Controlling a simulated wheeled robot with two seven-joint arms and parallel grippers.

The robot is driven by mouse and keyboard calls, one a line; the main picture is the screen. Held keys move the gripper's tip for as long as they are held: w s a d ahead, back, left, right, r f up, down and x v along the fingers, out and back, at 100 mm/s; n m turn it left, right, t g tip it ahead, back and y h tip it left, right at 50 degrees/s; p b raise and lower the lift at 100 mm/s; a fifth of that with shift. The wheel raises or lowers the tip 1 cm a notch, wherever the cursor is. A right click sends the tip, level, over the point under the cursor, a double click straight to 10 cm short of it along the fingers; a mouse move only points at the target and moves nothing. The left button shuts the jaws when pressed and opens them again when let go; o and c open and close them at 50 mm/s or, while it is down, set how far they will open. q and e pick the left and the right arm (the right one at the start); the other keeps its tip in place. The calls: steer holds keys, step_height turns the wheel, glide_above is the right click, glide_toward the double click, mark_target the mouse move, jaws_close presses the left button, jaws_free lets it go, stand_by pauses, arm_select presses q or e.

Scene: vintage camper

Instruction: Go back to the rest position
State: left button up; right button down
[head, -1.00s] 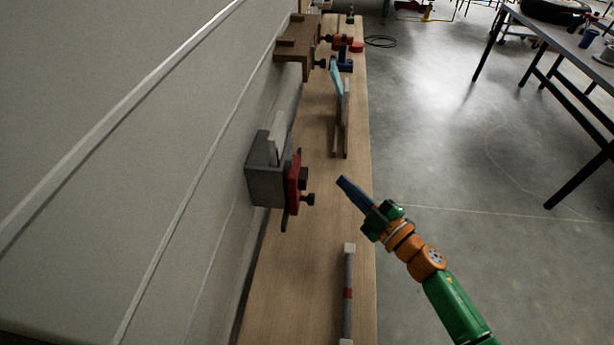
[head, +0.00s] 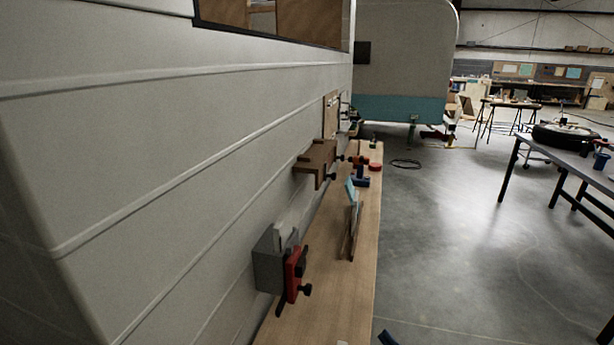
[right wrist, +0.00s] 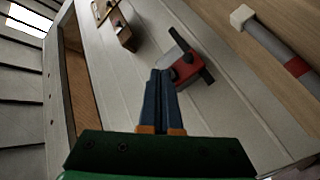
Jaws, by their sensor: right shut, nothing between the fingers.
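My right gripper (head: 388,338) shows only as a dark blue fingertip at the bottom edge of the head view, right of the wooden bench. In the right wrist view its two blue fingers (right wrist: 160,76) lie together, shut and empty. The rest of my right arm is out of the head view. My left gripper is in neither view.
A grey box with a red clamp (head: 293,274) sits on the camper's wall beside the long bench (head: 336,292). A brown bracket (head: 316,160) is farther back. A dark table (head: 569,166) stands right. Open concrete floor (head: 455,235) lies between.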

steer(key=s+d+f+m+g+h, duration=0.25)
steer(key=s+f+m, duration=0.2)
steer(key=f, duration=0.65)
steer(key=s+d+f+m+g+h, duration=0.25)
steer(key=s+f, duration=0.25)
steer(key=f, duration=0.5)
steer(key=s+a+f+m+g+h, duration=0.1)
steer(key=s+f+g, duration=0.4)
steer(key=s, duration=0.8)
steer(key=s+a+f+m+g+h, duration=0.1)
steer(key=s+a+f+m+g, duration=0.1)
steer(key=s+f+g, duration=0.3)
steer(key=s+f, duration=0.4)
steer(key=s, duration=0.5)
steer(key=shift+a+f+m, duration=0.2)
steer(key=shift+a+m, duration=0.05)
steer(key=shift+m, duration=0.15)
